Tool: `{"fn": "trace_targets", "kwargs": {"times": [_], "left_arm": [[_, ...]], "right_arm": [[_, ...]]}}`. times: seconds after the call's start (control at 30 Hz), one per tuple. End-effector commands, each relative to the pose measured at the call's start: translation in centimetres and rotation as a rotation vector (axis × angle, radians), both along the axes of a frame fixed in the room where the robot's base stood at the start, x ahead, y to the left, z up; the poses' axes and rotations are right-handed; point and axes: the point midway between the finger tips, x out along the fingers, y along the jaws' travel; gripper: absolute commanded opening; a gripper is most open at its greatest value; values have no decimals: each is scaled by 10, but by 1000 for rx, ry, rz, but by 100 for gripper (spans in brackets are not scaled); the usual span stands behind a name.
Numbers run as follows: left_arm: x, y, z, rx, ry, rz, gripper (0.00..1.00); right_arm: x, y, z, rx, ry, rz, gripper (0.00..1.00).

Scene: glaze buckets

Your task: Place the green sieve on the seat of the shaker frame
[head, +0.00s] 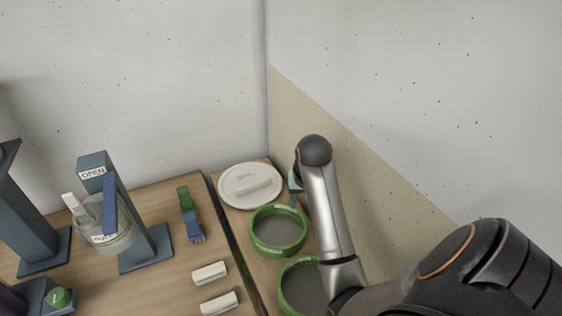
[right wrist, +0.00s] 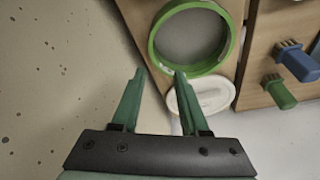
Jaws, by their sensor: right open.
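Two round sieves with green rims and grey mesh are in the head view. The farther green sieve (head: 278,229) lies flat on the wooden surface in front of a white dish. The nearer green sieve (head: 303,288) is partly hidden by my right arm. My right gripper (head: 294,187) is mostly hidden behind its arm, beside the farther sieve. In the right wrist view, my right gripper (right wrist: 160,73) has its green fingers apart with nothing between them, and a green sieve (right wrist: 191,37) lies just beyond the fingertips. I cannot pick out the shaker frame's seat for certain. My left gripper is not in view.
The white dish (head: 250,186) sits at the back by the wall corner. The wall is close on the right.

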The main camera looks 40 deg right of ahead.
Motion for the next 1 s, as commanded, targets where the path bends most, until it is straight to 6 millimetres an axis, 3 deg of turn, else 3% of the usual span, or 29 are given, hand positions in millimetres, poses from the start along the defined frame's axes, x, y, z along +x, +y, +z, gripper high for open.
{"fn": "trace_targets", "kwargs": {"times": [0.17,0.43,0.7,1.0], "left_arm": [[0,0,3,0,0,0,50],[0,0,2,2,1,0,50],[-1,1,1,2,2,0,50],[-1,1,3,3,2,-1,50]], "right_arm": [[-13,-4,-13,2,28,5,44],[-3,-12,-59,2,29,7,44],[2,-16,-81,1,25,6,44],[8,-22,-121,3,26,5,44]]}}
